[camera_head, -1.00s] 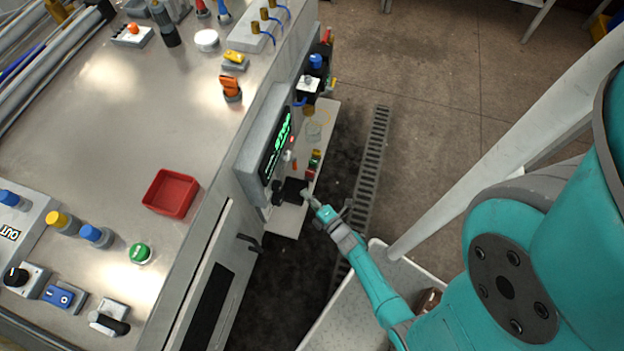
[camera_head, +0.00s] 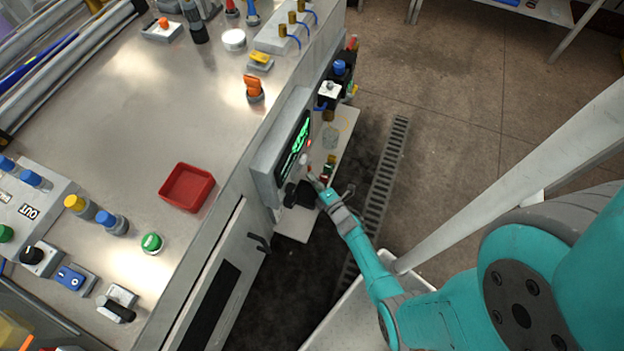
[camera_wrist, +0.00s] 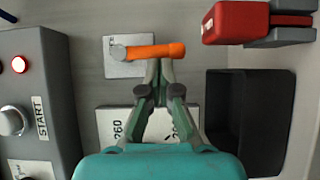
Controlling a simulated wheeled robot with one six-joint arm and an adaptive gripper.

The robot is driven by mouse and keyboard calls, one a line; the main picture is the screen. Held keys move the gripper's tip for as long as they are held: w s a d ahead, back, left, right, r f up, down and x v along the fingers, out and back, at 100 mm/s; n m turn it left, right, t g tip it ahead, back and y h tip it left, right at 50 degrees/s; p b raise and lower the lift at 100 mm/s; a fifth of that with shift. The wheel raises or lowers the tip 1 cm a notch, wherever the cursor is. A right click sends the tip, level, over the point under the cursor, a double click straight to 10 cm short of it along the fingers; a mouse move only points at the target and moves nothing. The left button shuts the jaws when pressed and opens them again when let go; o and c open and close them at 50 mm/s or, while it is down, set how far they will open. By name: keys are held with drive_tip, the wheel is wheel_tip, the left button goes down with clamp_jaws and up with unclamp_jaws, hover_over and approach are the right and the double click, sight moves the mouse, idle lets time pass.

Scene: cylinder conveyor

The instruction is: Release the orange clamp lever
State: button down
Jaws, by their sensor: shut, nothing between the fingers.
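The orange clamp lever (camera_wrist: 152,52) lies sideways across a small pale plate (camera_wrist: 125,68) on the grey panel in the wrist view. Its pivot end is at the left and its free end at the right. My gripper (camera_wrist: 160,66) is shut and empty, with its fingertips just below the lever's right half. They look very close to it; I cannot tell if they touch. In the head view my gripper (camera_head: 314,181) is at the front of the machine by the screen, and the lever cannot be made out there.
In the wrist view a grey box with a START button (camera_wrist: 14,120) and a lit red lamp (camera_wrist: 19,65) stands left. A red block (camera_wrist: 236,22) is upper right, above a black open bin (camera_wrist: 246,120). White numbered plates (camera_wrist: 112,124) lie behind my fingers.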

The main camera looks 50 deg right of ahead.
drive_tip(key=shift+w+d+f, duration=0.25)
drive_tip(key=shift+d+f, duration=0.1)
drive_tip(key=shift+d, duration=0.3)
idle(0.8)
drive_tip(key=shift+w+d+f, duration=0.15)
drive_tip(key=shift+w+d, duration=0.1)
drive_tip(key=shift+d, duration=0.5)
drive_tip(key=shift+w+d, duration=0.3)
drive_tip(key=shift+d, duration=0.45)
drive_tip(key=shift+w+d+r, duration=0.25)
drive_tip(key=shift+d+r, duration=0.15)
drive_tip(key=shift+d, duration=0.25)
drive_tip(key=shift+w+d+r+n+t, duration=0.1)
drive_tip(key=shift+d+r+n+t, duration=0.25)
drive_tip(key=shift+n+t, duration=0.4)
drive_tip(key=shift+d+r+n, duration=0.1)
drive_tip(key=shift+d+n, duration=0.05)
drive_tip(key=shift+n, duration=0.5)
drive_tip(key=v, duration=1.2)
